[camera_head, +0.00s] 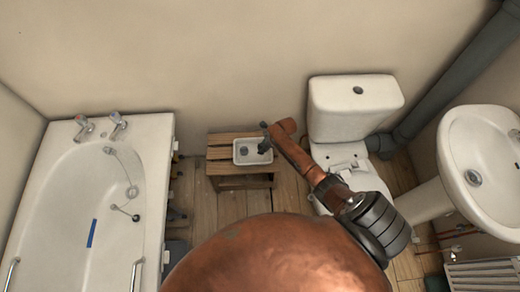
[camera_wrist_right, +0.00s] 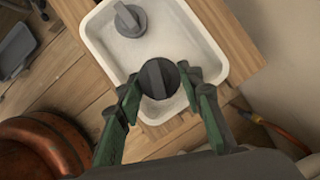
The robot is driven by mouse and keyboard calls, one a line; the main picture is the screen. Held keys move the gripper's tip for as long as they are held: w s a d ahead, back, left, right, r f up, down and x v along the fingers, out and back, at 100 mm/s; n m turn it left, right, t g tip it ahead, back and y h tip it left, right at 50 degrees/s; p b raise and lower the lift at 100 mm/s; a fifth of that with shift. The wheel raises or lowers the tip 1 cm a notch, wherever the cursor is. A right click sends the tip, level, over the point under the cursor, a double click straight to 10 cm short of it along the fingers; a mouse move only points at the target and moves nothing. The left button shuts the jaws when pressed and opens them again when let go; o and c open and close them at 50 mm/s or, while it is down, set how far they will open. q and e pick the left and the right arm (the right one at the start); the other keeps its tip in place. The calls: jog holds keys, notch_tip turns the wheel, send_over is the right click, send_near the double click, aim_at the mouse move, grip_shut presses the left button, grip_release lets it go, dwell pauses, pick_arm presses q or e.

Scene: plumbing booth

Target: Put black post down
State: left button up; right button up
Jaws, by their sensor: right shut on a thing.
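In the head view my right gripper (camera_head: 266,138) is over the right part of the tray (camera_head: 238,158), and the post is hard to make out. My left gripper is not in view.
A similar grey knob (camera_wrist_right: 130,20) lies in the tray's far end. The tray stands on a wooden stool (camera_head: 222,169). A bathtub (camera_head: 150,200) is to the left; a toilet (camera_head: 350,121) and washbasin (camera_head: 462,140) are to the right. A wall runs behind the stool.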

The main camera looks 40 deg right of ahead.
jog(key=shift+w+d+f+b, duration=0.15)
jog(key=shift+w+f+b, duration=0.15)
jog(key=shift+w+f, duration=0.2)
jog(key=shift+w+f+b, duration=0.15)
jog(key=shift+f+b, duration=0.3)
jog(key=shift+f, duration=0.2)
notch_tip(320, 180, down, 2)
jog(key=shift+b, duration=0.45)
jog(key=shift+f, duration=0.1)
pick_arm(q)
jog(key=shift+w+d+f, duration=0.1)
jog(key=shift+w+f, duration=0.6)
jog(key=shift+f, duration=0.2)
pick_arm(e)
jog(key=o, duration=0.7)
jog(key=shift+f, duration=0.15)
jog(key=shift+c, duration=0.2)
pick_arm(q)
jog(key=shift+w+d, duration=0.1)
pick_arm(e)
jog(key=o, duration=0.5)
